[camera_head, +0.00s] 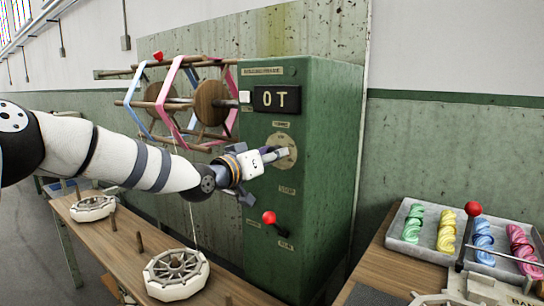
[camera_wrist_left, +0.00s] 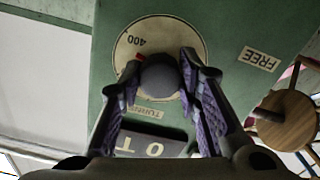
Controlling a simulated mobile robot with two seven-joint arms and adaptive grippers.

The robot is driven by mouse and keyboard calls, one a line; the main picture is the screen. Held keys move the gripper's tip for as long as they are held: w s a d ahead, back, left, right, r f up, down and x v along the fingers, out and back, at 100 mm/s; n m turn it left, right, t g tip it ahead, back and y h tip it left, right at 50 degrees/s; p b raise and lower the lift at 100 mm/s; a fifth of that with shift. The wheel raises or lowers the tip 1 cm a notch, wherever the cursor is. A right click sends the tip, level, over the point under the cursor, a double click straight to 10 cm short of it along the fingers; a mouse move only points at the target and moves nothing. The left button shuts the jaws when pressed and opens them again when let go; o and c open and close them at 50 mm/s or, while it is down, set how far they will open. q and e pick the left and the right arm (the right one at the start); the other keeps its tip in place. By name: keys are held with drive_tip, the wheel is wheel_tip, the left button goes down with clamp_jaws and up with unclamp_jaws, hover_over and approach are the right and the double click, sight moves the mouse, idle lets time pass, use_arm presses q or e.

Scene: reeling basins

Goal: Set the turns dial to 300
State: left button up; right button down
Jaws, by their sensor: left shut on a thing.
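The turns dial (camera_head: 285,140) is a round cream plate on the front of the green machine cabinet (camera_head: 318,220). In the left wrist view the dial plate (camera_wrist_left: 195,35) appears upside down, with the number 400 readable near its edge. Its dark grey round knob (camera_wrist_left: 158,82) has a red mark (camera_wrist_left: 139,57) that sits close to the 400. My left gripper (camera_head: 275,154) reaches the dial from the left. Its purple-padded fingers (camera_wrist_left: 162,75) are shut on the knob, one on each side. Other dial numbers are hidden or unreadable. My right gripper is not in view.
Above the dial is a dark display (camera_head: 277,99) reading "0T". Below it is a red-balled lever (camera_head: 269,217). A wooden reel (camera_head: 175,100) with pink and blue bands stands left. A grey tray (camera_head: 405,222) of coloured skeins lies right.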

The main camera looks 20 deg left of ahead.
use_arm(q)
drive_tip(key=shift+f+n+b, duration=0.15)
drive_tip(key=shift+n+b, duration=0.5)
drive_tip(key=shift+n, duration=3.35)
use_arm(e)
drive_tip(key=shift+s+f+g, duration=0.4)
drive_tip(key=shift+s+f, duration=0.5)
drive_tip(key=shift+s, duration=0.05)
use_arm(q)
drive_tip(key=shift+d, duration=0.1)
drive_tip(key=o, duration=1.1)
drive_tip(key=shift+o, duration=0.2)
drive_tip(key=shift+s, duration=0.1)
drive_tip(key=v, duration=1.2)
